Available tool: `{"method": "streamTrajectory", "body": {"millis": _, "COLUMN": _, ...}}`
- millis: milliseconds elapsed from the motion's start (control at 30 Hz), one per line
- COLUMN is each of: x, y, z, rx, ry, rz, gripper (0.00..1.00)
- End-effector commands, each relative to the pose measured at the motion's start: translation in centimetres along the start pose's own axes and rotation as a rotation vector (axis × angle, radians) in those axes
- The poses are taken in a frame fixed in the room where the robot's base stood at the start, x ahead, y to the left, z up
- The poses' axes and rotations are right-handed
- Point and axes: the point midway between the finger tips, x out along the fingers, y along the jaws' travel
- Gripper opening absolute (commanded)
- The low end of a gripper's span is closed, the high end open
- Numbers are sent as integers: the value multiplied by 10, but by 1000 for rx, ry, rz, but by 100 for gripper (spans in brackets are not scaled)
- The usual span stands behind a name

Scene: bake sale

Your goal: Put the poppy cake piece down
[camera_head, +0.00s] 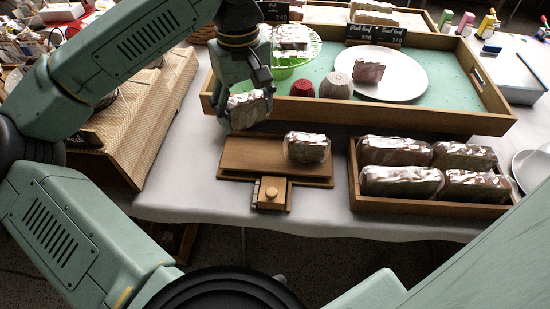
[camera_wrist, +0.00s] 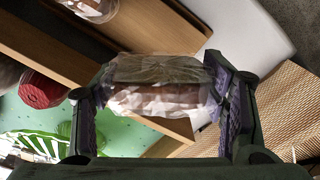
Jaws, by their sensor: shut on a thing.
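My gripper (camera_head: 250,85) is shut on a wrapped cake piece (camera_head: 246,111), which I take for the poppy cake piece. In the wrist view the piece (camera_wrist: 160,88) lies between the two fingers, in crinkled clear wrap with brown and pale parts. Another wrapped piece (camera_head: 307,147) sits on the right end of the board. The wrap's glare hides the details of the filling.
A wooden tray (camera_head: 430,207) with several wrapped pieces stands at right. A patterned stand (camera_head: 150,110) is at left. The board's left part is clear.

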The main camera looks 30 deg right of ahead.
Motion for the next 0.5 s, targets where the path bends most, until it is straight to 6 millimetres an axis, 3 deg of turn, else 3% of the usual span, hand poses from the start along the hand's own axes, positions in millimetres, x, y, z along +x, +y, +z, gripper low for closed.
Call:
{"method": "streamTrajectory", "body": {"millis": 200, "x": -5, "y": -1, "z": 1, "rx": 437, "ry": -1, "rz": 2, "gripper": 56}}
{"method": "streamTrajectory", "body": {"millis": 367, "x": -7, "y": -2, "z": 1, "rx": 584, "ry": -3, "rz": 2, "gripper": 56}}
{"method": "streamTrajectory", "body": {"millis": 500, "x": 11, "y": -2, "z": 2, "rx": 616, "ry": -6, "rz": 3, "gripper": 56}}
